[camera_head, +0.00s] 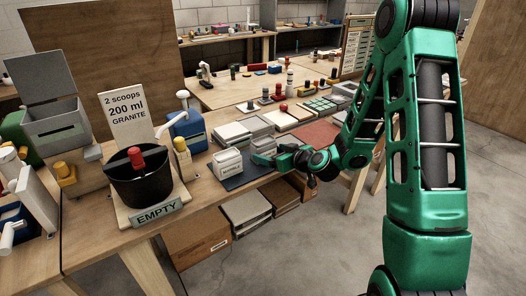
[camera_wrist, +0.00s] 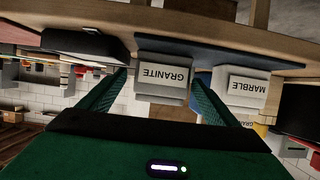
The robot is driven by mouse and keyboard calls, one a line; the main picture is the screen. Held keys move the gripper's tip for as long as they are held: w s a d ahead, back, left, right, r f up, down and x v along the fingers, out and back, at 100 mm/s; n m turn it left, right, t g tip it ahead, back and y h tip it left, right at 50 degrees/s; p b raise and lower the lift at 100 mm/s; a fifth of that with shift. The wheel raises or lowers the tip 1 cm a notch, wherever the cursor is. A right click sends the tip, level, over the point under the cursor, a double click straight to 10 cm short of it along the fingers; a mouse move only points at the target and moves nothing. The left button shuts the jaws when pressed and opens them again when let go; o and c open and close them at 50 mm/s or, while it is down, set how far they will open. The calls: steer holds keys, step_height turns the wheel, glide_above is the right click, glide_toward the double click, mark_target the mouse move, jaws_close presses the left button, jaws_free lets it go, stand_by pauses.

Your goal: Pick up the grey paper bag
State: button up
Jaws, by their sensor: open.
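A grey paper bag labelled GRANITE (camera_wrist: 163,78) appears upside down in the wrist view, centred between my fingertips. In the head view this bag (camera_head: 263,145) stands on the workbench, partly hidden behind my gripper. My gripper (camera_head: 264,157) is open and close in front of it; in the wrist view a finger shows on each side of the bag. I cannot tell whether the fingers touch it. A second pale bag, labelled MARBLE (camera_head: 228,162), stands to its left in the head view and to its right in the wrist view (camera_wrist: 243,90).
A dark mat (camera_head: 236,183) lies at the bench's front edge by the bags. A black pot (camera_head: 140,186) and a "2 scoops 200 ml GRANITE" sign (camera_head: 124,110) stand left. Pale tiles (camera_head: 232,134) lie behind the bags. Boxes (camera_head: 198,238) sit below the bench.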

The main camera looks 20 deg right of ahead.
steer(key=shift+a+r+x, duration=0.1)
steer(key=shift+r+x, duration=0.05)
steer(key=shift+x, duration=1.25)
steer(key=shift+a+r+x, duration=0.1)
steer(key=shift+r+x, duration=0.05)
steer(key=shift+x, duration=1.2)
steer(key=shift+w, duration=0.1)
steer(key=c, duration=1.1)
steer(key=shift+o, duration=0.2)
steer(key=shift+r, duration=0.15)
